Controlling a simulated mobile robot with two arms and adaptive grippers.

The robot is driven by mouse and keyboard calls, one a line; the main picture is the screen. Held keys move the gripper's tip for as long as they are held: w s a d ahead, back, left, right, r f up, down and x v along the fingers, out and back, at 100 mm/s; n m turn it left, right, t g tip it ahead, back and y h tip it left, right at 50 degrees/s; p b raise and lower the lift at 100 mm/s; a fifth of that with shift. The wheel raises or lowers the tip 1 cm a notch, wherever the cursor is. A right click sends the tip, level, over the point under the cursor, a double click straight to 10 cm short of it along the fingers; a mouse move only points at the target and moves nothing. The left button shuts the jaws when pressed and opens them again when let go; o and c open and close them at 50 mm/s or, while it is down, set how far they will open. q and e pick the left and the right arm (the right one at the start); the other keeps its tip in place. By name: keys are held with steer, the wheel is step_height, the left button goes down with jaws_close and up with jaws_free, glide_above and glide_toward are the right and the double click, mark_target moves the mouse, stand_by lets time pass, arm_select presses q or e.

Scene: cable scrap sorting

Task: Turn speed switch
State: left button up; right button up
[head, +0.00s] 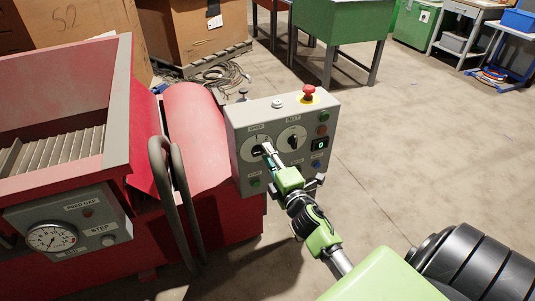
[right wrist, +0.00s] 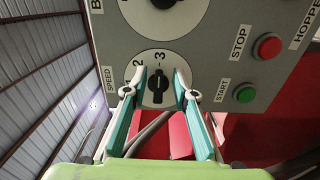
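The speed switch is a black knob (right wrist: 158,92) on a white round dial marked SPEED, with 1, 2 and 3 readable in the right wrist view. In the head view its dial (head: 250,142) is at the left of the grey control box (head: 237,122), partly hidden by my right gripper (head: 267,150). In the right wrist view, my right gripper's teal fingers (right wrist: 160,74) are spread on both sides of the knob, with gaps visible. Whether a finger touches the dial face cannot be told. The knob's pale line lies roughly toward the 3. My left gripper is out of view.
The belt dial (head: 292,138) is just right of the speed dial. Open floor lies right.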

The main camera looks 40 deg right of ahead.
steer(key=v, duration=1.1)
steer(key=shift+a, duration=0.1)
